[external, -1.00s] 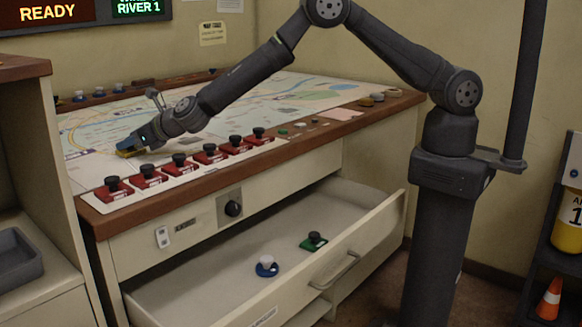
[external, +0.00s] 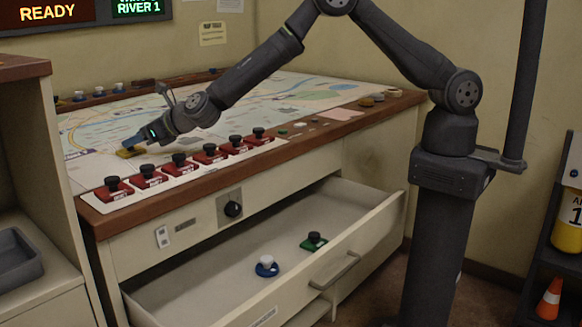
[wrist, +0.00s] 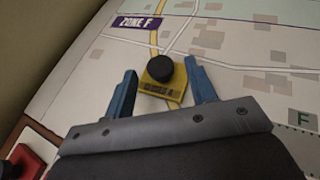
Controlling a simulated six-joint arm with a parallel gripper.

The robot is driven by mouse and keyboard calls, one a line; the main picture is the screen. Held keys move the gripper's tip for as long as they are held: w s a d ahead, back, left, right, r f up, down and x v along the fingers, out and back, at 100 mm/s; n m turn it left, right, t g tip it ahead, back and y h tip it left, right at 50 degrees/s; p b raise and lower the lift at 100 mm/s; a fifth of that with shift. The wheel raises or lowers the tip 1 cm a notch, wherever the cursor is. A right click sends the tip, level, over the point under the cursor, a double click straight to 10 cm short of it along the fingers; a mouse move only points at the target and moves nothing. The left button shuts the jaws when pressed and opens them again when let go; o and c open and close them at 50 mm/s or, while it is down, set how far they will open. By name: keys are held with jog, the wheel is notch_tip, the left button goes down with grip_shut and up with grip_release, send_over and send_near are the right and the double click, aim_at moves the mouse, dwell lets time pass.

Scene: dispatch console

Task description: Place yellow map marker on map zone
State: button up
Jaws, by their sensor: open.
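In the external view the marker (external: 130,152) shows at the map's left front part. My gripper (wrist: 160,85) has its blue fingers spread on both sides of the marker, with gaps visible beside it. In the external view my gripper (external: 138,140) is just above and beside the marker.
A row of red-based black buttons (external: 179,164) lines the console's front edge. The drawer below (external: 210,260) is open, holding a blue marker (external: 266,266) and a green marker (external: 314,241). Several small pieces sit along the back rim.

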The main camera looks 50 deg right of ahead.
jog(key=v, duration=0.9)
jog(key=shift+f, duration=0.1)
jog(key=shift+w, duration=0.1)
jog(key=x, duration=1.2)
jog(key=shift+a, duration=0.1)
dwell(0.4)
